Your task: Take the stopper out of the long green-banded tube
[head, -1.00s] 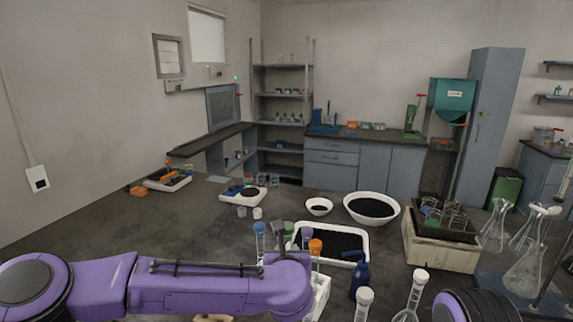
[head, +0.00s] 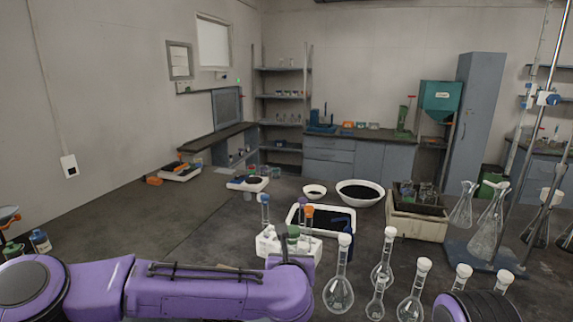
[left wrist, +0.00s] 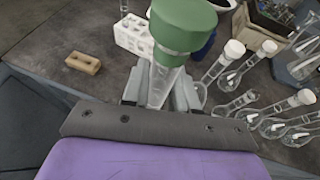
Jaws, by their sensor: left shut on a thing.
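My left gripper (left wrist: 160,88) is shut on the clear green-banded tube (left wrist: 159,84), as the left wrist view shows. The tube's green top (left wrist: 182,22), with its stopper, stands above the fingers and shows in the head view (head: 293,232) above my purple left arm. The tube's lower end is hidden behind the gripper. The white rack (head: 268,249) stands just beyond the tube and also shows in the left wrist view (left wrist: 130,37). Tubes with blue (head: 265,198), purple (head: 303,201) and orange (head: 309,210) tops stand in it. My right gripper is out of view.
Several white-stoppered flasks (head: 339,290) stand to the right of the held tube. A white tray of dark material (head: 350,215) lies behind the rack. A tan block (left wrist: 83,63) lies left of the rack.

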